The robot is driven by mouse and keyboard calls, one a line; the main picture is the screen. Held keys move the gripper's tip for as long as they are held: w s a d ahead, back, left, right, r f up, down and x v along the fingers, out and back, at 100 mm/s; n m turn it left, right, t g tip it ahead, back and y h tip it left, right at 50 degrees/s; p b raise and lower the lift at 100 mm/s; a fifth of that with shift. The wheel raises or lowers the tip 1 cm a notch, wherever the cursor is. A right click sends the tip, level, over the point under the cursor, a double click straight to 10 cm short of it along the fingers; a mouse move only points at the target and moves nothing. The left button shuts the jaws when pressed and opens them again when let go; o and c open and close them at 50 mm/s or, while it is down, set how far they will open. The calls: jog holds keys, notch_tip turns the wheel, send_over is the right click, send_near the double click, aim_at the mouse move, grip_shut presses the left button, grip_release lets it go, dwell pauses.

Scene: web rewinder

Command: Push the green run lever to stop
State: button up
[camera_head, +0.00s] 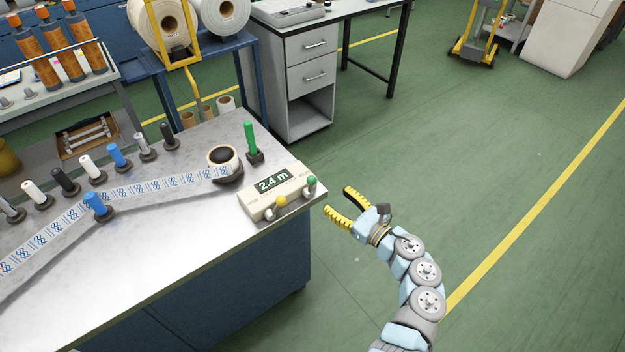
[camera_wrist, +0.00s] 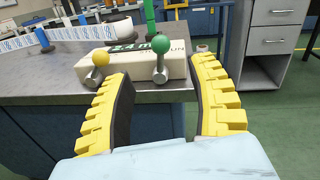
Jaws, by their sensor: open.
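The green-knobbed lever (camera_head: 311,182) stands at the right end of a cream control box (camera_head: 253,206) at the table's front right corner. In the wrist view its green ball (camera_wrist: 160,45) tops a short grey stem, upright or nearly so. Lettering ending in "UN" shows right of it on the box. A yellow-knobbed lever (camera_head: 281,202) is to its left; it also shows in the wrist view (camera_wrist: 100,58). My gripper (camera_head: 335,202) is open and empty, just off the table edge. In the wrist view its yellow fingers (camera_wrist: 160,100) spread either side of the green lever, nearer the camera, apparently not touching it.
The box display (camera_head: 272,181) reads 2.4 m. Behind it stand a tall green handle (camera_head: 250,138) and a dark-cored roll (camera_head: 222,157). A printed web (camera_head: 150,188) runs left past several coloured posts. A drawer cabinet (camera_head: 303,70) is behind. Open floor lies to the right.

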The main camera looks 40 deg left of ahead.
aim_at(315, 183)
jog(key=a, duration=0.7)
jog(key=w+a, duration=0.1)
jog(key=a, duration=0.2)
jog(key=shift+a+b, duration=0.35)
jog(key=shift+b, duration=0.05)
grip_shut()
